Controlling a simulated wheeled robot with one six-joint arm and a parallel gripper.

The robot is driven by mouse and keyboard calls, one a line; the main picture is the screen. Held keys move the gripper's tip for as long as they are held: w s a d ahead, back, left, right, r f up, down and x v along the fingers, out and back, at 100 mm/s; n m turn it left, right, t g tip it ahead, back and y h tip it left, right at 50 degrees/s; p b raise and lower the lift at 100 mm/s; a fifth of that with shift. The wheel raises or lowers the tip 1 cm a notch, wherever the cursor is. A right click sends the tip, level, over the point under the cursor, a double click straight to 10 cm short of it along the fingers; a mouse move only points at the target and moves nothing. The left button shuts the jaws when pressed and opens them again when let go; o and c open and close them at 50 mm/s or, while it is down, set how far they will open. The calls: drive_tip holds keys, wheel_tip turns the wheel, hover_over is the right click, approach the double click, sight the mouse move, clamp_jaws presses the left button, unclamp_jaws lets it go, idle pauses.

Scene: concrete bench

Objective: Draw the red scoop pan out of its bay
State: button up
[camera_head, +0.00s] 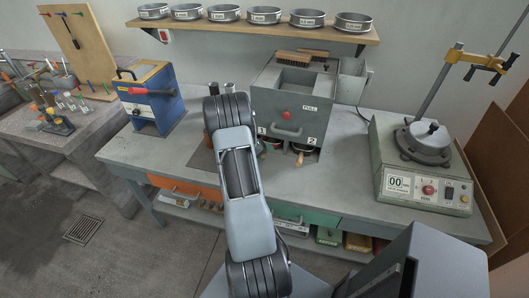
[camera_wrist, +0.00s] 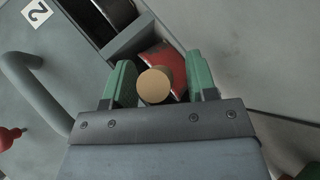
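The red scoop pan (camera_wrist: 162,57) sits in a bay at the foot of the grey box, under the front face. Its round wooden handle end (camera_wrist: 154,86) points toward the wrist camera. My gripper (camera_wrist: 161,83) is open, with a green finger on each side of the handle. The left finger is very close to the handle; a gap shows at the right finger. The grey box (camera_head: 292,92) carries labels 1 and 2.
A second pan with a wooden handle (camera_head: 299,160) is in bay 2, beside the red one. The box's front handle (camera_wrist: 38,88) and red knob (camera_wrist: 10,136) lie close by. A blue machine (camera_head: 150,97) stands left and a green-grey device (camera_head: 424,165) right. Bench top (camera_head: 345,160) between is clear.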

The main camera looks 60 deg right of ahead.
clamp_jaws()
drive_tip(key=shift+a, duration=0.15)
drive_tip(key=a+p, duration=0.1)
drive_tip(key=a, duration=0.1)
drive_tip(key=s+a+p, duration=0.1)
drive_tip(key=a, duration=0.1)
drive_tip(key=shift+s+a+r+p, duration=0.1)
drive_tip(key=shift+s+a+p, duration=0.05)
drive_tip(key=shift+a+p, duration=0.2)
drive_tip(key=shift+s+a+p, duration=0.25)
drive_tip(key=shift+a, duration=0.55)
drive_tip(key=shift+s+a+p, duration=0.2)
drive_tip(key=shift+a+p, duration=0.05)
drive_tip(key=shift+a, duration=0.55)
drive_tip(key=shift+o, duration=0.5)
unclamp_jaws()
